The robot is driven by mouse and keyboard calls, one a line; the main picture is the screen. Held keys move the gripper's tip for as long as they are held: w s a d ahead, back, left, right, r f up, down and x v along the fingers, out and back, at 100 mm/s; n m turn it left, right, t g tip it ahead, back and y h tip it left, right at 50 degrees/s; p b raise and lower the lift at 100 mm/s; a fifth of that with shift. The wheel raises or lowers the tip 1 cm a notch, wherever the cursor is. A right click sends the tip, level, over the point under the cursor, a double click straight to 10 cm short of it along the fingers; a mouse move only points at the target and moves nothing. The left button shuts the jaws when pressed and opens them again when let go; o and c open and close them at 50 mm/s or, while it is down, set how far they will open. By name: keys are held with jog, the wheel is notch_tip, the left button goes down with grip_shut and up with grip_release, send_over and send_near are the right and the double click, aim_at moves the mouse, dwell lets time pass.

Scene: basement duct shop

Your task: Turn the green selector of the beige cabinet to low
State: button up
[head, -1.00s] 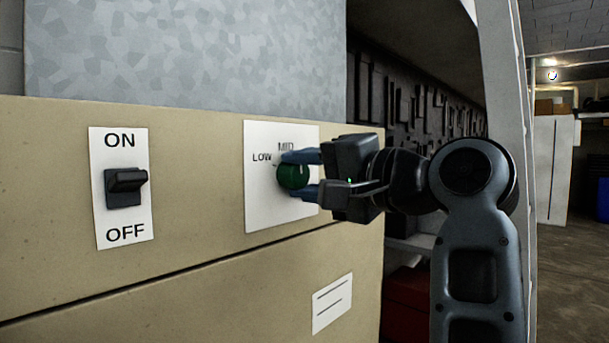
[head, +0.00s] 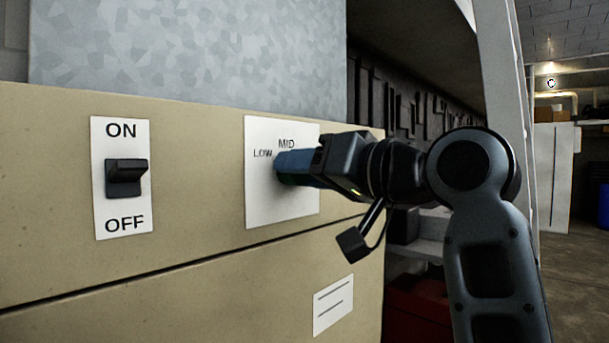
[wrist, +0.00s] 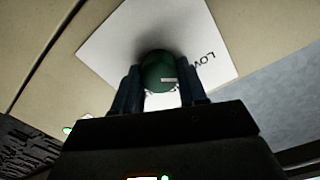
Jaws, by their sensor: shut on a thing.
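The beige cabinet (head: 60,180) fills the left of the head view. Its white selector plate (head: 262,208) bears LOW at left and MID at upper middle; any further label is hidden. My gripper (head: 284,168) reaches in from the right, its blue fingers against the plate area, hiding the green selector in the head view. In the wrist view the round green selector (wrist: 157,68) sits between the two fingers, which are shut on it. Its short white mark lies on the side towards the LOW print, which appears rotated there. I cannot tell whether it points exactly at LOW.
A black ON/OFF switch (head: 126,178) on a white plate is left of the selector. A small lined label (head: 333,305) is on the lower panel. A pale upright post (head: 500,70) stands behind my arm, with open floor at far right.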

jog(key=shift+f+n, duration=0.15)
jog(key=shift+n, duration=0.45)
jog(key=o, duration=1.1)
jog(key=shift+c, duration=0.2)
jog(key=shift+d, duration=0.1)
jog(key=b+v, duration=0.1)
jog(key=v, duration=0.6)
jog(key=shift+s+d+b, duration=0.25)
jog(key=shift+b, duration=0.05)
